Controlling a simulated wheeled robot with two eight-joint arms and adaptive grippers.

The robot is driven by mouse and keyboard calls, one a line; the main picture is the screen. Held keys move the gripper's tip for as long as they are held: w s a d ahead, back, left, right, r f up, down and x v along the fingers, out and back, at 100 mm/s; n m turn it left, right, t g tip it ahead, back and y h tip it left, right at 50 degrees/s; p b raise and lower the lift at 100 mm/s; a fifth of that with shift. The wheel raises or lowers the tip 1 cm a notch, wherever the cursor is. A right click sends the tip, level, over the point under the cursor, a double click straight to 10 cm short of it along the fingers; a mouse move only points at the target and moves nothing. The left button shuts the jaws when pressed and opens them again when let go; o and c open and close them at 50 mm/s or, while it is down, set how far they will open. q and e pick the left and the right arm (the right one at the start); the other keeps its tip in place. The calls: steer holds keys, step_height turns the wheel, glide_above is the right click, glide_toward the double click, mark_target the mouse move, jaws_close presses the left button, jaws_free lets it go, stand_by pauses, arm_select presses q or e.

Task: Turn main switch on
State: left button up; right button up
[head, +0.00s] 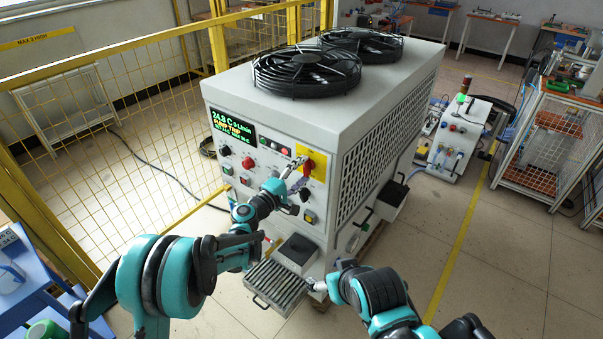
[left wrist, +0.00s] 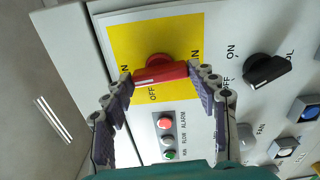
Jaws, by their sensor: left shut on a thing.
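My left gripper (head: 298,163) is at the switch. Its two fingers close on the handle's ends in the left wrist view (left wrist: 166,80). My right gripper (head: 318,287) is low in front of the cabinet, away from the switch; its fingers are too small to read.
A black knob (left wrist: 266,70) with ON and OFF marks sits beside the switch. Indicator lamps (left wrist: 167,140) are below it. A lit display (head: 231,126) is at the panel's left. A slatted tray (head: 275,285) juts out below. A yellow mesh fence (head: 130,100) stands left.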

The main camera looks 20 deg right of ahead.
arm_select(q)
steer(key=shift+m, duration=0.6)
steer(key=o, duration=1.2)
steer(key=shift+c, duration=0.2)
steer(key=v, duration=1.2)
steer(key=shift+s, duration=0.1)
